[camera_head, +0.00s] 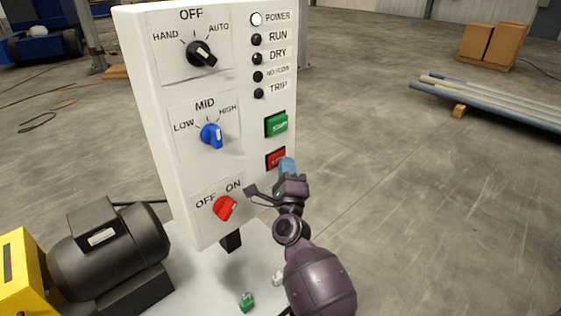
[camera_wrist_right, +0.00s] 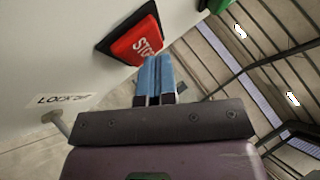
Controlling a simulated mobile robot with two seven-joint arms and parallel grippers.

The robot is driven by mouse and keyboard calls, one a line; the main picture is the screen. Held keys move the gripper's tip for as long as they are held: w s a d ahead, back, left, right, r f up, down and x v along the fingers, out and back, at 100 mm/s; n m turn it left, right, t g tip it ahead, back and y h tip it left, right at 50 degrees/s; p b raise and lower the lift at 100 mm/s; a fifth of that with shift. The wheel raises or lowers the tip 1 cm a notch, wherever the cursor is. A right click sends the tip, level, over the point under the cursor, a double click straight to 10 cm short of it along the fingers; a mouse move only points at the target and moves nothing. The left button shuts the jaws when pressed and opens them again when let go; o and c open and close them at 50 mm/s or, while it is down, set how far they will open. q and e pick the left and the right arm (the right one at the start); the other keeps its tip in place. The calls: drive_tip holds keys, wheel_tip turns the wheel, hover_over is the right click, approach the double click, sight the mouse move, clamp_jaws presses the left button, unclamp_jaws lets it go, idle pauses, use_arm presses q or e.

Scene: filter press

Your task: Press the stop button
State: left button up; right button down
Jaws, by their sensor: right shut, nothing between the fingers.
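The red stop button (camera_head: 275,159) sits on the right side of the white control panel (camera_head: 180,150), below the green start button (camera_head: 277,124). In the right wrist view the stop button (camera_wrist_right: 136,42) shows its STOP lettering in a dark square frame. My right gripper (camera_head: 287,163) is shut and empty, its blue fingertips in front of the lower right part of the button. In the wrist view the closed fingertips (camera_wrist_right: 153,62) are just below and right of the button. Whether they touch it I cannot tell. My left gripper is not in view.
The panel also has a black knob (camera_head: 202,54), a blue knob (camera_head: 211,136), a red switch (camera_head: 225,207) and several indicator lamps. A dark motor (camera_head: 105,245) stands at lower left. A small green object (camera_head: 246,301) lies on the base. Floor on the right is mostly open.

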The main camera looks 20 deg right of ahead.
drive_tip(key=shift+s, duration=0.1)
drive_tip(key=shift+s+d, duration=0.3)
drive_tip(key=shift+s, duration=0.55)
drive_tip(key=s, duration=0.1)
drive_tip(key=s+d+p, duration=0.1)
drive_tip(key=s, duration=0.2)
drive_tip(key=shift+s+d+p, duration=0.3)
drive_tip(key=shift+s+d, duration=0.05)
idle(0.4)
idle(0.3)
